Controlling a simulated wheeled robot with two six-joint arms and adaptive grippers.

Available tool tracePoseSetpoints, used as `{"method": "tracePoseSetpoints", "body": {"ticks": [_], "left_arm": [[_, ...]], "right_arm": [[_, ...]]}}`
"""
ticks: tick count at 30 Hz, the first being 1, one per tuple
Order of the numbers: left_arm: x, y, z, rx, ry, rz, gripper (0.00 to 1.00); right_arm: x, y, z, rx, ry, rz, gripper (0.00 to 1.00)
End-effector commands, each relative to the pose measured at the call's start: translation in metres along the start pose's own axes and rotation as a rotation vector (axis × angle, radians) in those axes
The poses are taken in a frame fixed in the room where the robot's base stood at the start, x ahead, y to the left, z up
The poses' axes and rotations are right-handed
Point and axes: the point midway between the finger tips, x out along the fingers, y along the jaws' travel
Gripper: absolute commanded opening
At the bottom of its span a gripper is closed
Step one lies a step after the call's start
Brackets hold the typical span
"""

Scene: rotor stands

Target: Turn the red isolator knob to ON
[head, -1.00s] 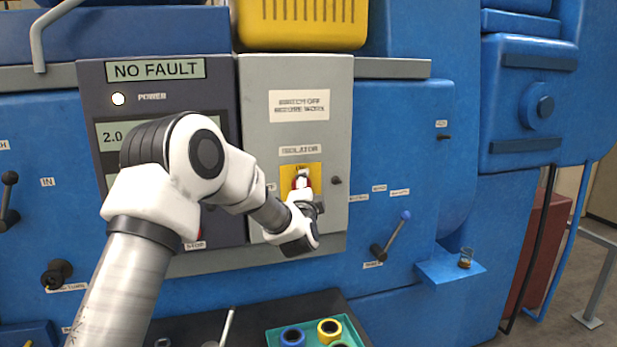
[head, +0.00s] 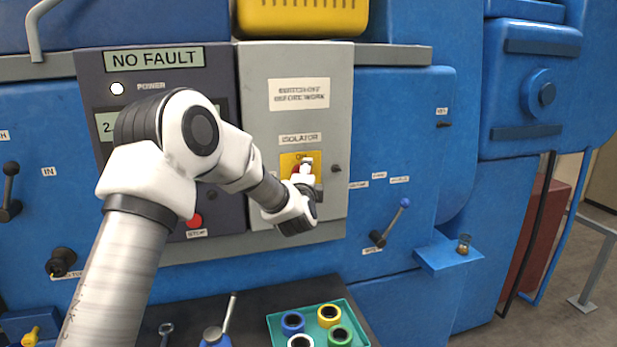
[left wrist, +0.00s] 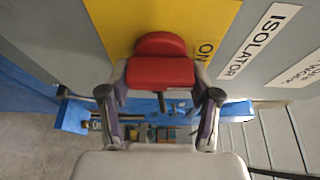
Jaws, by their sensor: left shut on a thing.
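The red isolator knob (left wrist: 160,70) sits on a yellow plate (left wrist: 125,18) in the left wrist view. An "ON" label (left wrist: 205,50) is on the plate, to the right of the knob there. My left gripper (left wrist: 160,84) is shut on the knob, one finger on each side of it. In the head view my left gripper (head: 303,170) reaches the yellow plate (head: 287,161) on the grey isolator box (head: 265,130) and hides the knob. Which way the knob points is hard to tell. My right gripper is not in view.
A dark panel with a "NO FAULT" display (head: 154,58) and a red stop button (head: 194,221) stands left of the box. A blue-tipped lever (head: 392,222) is to the right. A green tray (head: 352,310) holds several colored rings below.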

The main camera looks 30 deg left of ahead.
Motion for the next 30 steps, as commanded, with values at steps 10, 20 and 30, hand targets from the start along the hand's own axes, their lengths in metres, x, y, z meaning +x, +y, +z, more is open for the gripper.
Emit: {"method": "tracePoseSetpoints", "body": {"ticks": [10, 20, 30], "left_arm": [[0.000, -0.002, 0.001, -0.002, -0.002, -0.005, 0.88], [-0.029, -0.002, 0.001, -0.001, 0.000, -0.002, 0.88], [-0.108, -0.001, 0.003, -0.003, -0.001, -0.003, 0.88]], "right_arm": [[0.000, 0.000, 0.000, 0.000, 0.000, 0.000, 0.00], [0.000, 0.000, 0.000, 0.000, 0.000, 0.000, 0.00], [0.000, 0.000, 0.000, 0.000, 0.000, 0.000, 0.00]]}}
